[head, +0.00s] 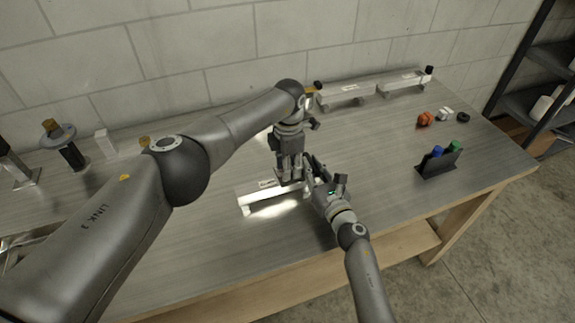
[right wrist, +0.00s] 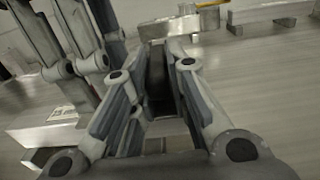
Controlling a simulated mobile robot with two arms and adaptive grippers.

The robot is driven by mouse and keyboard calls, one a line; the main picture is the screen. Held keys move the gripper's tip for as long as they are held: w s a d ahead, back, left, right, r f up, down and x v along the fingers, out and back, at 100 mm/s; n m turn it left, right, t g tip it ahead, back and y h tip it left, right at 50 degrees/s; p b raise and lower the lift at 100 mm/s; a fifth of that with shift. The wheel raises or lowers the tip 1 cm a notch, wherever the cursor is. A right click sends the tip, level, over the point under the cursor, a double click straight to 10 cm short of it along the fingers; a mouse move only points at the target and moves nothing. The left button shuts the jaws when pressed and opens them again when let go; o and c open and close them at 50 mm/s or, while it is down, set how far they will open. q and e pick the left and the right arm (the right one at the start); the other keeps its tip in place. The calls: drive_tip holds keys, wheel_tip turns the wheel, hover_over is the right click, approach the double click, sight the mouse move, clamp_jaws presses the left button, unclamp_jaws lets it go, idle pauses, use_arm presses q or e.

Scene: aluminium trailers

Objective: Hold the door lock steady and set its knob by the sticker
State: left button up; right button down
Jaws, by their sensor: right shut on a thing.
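The door lock (head: 262,203), a pale metal bar on a low base, lies on the bench in front of me. A small white sticker (head: 267,183) shows on its top. My left gripper (head: 289,180) points down at the lock's right part. Its fingers hide that part, and I cannot tell whether they grip it. My right gripper (head: 309,172) is at the lock's right end, shut on a dark piece, apparently the knob (right wrist: 158,80), mostly hidden between the fingers. The right wrist view also shows the lock's pale body (right wrist: 45,125) at the left.
Two similar metal units (head: 342,97) (head: 402,82) stand at the back right. A black holder (head: 438,164) with blue and green items is at the right, near an orange part (head: 425,118). Several fittings stand at the left.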

use_arm(q)
drive_tip(key=shift+a, duration=0.15)
use_arm(e)
drive_tip(key=shift+f, duration=0.1)
use_arm(q)
drive_tip(key=shift+w+r, duration=0.1)
drive_tip(key=shift+r, duration=0.4)
wheel_tip(320, 180, up, 11)
use_arm(e)
drive_tip(key=c, duration=1.3)
unclamp_jaws()
